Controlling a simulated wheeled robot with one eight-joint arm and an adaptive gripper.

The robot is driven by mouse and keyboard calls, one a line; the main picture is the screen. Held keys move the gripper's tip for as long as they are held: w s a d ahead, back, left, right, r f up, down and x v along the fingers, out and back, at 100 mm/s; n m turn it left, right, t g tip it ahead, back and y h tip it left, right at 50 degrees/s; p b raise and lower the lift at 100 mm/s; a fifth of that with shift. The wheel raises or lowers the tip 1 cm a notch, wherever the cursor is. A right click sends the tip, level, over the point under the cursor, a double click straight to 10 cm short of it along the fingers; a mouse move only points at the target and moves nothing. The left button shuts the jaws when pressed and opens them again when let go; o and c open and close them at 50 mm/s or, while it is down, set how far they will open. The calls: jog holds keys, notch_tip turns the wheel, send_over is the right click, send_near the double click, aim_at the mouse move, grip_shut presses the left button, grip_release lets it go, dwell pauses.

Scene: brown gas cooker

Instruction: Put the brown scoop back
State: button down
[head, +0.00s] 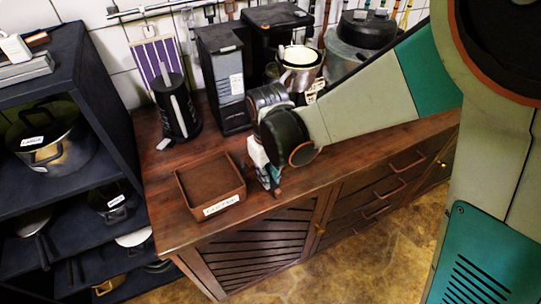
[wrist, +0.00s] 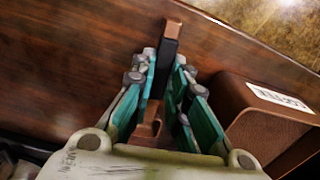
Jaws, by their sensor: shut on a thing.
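The brown scoop (wrist: 168,56) is between the fingers of my gripper (wrist: 166,64) in the wrist view. Its dark handle with a brown end sticks out past the fingertips, and a brown part shows lower between the fingers. My gripper (head: 269,178) is shut on it and points down above the front of the wooden counter in the head view. There, only a small brown bit shows at the fingertips. A brown open box (head: 211,205) with a white label stands on the counter to the left of my gripper. The box also shows at the right in the wrist view (wrist: 250,108).
A dark grinder or kettle (head: 178,108), a black coffee machine (head: 222,80) and a metal pot (head: 299,75) stand at the back. A dark shelf (head: 120,165) with pots is at the left. Utensils hang along the wall. The counter between box and gripper is clear.

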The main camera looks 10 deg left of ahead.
jog(key=shift+f, duration=0.2)
jog(key=c, duration=1.5)
grip_release()
